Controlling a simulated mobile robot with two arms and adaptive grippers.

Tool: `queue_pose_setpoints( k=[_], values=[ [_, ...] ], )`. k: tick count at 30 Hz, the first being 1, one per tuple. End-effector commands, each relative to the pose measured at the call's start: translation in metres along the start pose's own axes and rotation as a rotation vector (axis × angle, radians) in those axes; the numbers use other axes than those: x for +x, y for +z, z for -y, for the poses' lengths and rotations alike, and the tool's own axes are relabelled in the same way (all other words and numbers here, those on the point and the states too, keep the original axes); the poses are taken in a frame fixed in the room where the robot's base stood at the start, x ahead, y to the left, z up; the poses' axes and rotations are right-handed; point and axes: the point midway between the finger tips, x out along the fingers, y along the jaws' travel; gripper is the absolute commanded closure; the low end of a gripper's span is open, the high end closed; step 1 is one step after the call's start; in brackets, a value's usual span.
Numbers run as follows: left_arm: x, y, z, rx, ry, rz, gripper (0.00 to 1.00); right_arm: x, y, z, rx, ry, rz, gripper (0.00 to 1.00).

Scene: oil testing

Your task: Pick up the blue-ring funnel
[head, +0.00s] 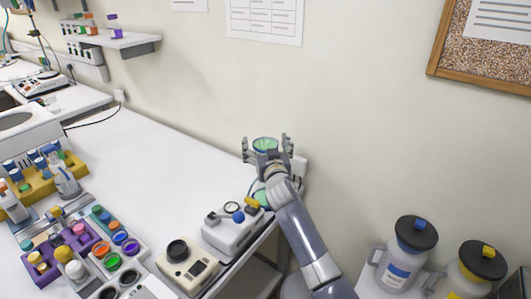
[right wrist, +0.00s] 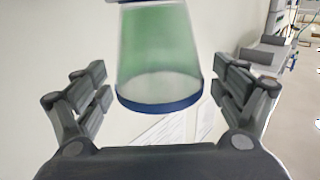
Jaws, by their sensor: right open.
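The blue-ring funnel (right wrist: 160,50) shows large in the right wrist view as a translucent green body with a dark blue ring at its wide end. Its top is cut off by the frame edge. In the head view a green round shape, which looks like the funnel (head: 265,143), shows between the fingers at the table's far right corner. My right gripper (right wrist: 160,98) is open, with its fingers on either side of the funnel and visible gaps to it. It also shows in the head view (head: 266,150). My left gripper is not in view.
A white device with a blue knob (head: 232,230) and a beige device (head: 187,267) stand near the table's right edge. A rack of coloured caps (head: 115,243) is at the left. Two lidded jugs (head: 405,262) stand at lower right. The table's middle (head: 140,165) is clear.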

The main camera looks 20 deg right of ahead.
Motion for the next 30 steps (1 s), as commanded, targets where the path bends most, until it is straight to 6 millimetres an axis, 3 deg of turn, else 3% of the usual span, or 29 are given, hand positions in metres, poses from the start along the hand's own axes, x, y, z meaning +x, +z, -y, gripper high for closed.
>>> queue_pose_setpoints(
  k=[7, 13, 24, 30],
  values=[
    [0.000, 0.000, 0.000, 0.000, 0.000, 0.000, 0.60, 0.001, 0.000, 0.000, 0.001, 0.000, 0.000, 0.13],
    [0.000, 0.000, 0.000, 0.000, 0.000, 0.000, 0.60, 0.001, 0.000, 0.000, 0.001, 0.000, 0.000, 0.58],
    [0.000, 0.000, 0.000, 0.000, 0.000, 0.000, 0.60, 0.001, -0.001, 0.000, 0.000, 0.000, -0.001, 0.60],
    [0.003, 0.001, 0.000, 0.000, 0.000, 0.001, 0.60, 0.001, -0.015, -0.001, 0.000, 0.001, -0.005, 0.60]
  ],
)
